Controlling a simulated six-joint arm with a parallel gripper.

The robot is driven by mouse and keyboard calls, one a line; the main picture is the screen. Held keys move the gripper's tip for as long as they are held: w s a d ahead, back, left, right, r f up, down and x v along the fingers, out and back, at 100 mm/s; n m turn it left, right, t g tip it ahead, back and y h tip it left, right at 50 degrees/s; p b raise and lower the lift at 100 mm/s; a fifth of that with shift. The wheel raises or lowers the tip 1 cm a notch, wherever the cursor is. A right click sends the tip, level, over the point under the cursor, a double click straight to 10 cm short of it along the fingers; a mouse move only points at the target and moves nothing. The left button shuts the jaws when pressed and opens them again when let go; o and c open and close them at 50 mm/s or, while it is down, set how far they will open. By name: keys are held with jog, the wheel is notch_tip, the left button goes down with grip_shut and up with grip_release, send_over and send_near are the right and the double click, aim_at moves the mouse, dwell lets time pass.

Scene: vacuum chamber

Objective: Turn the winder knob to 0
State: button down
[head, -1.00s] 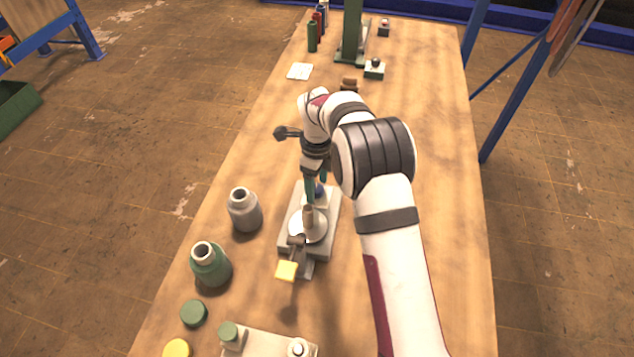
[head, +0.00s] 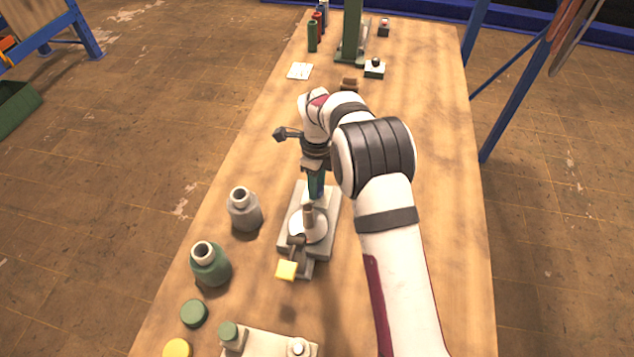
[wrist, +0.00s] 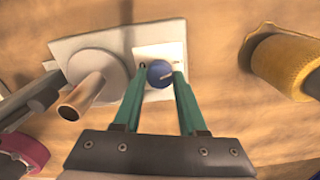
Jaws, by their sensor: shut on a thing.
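The winder (head: 325,213) is a grey base with a round light disc (head: 301,231), an upright metal peg and a yellow-ended crank (head: 287,270). Its blue round knob (wrist: 157,70) sits on a white square plate (wrist: 176,50) in the wrist view, with a pale pointer line towards the right finger. No dial numbers are legible. My gripper (wrist: 162,69) is shut on the knob, one green finger on each side. In the head view my gripper (head: 316,194) points down at the far end of the winder, and its fingers largely hide the knob.
A grey bottle (head: 244,213) and a green bottle (head: 210,267) stand left of the winder. Green and yellow caps (head: 194,313) and a pale tray (head: 262,344) are nearer. A green press (head: 350,40) stands far back. The table's right side has bare wood.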

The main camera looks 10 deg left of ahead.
jog(key=n, duration=1.1)
jog(key=shift+n, duration=0.3)
jog(key=n, duration=0.3)
jog(key=shift+n, duration=0.4)
jog(key=n, duration=1)
jog(key=shift+n, duration=2.2)
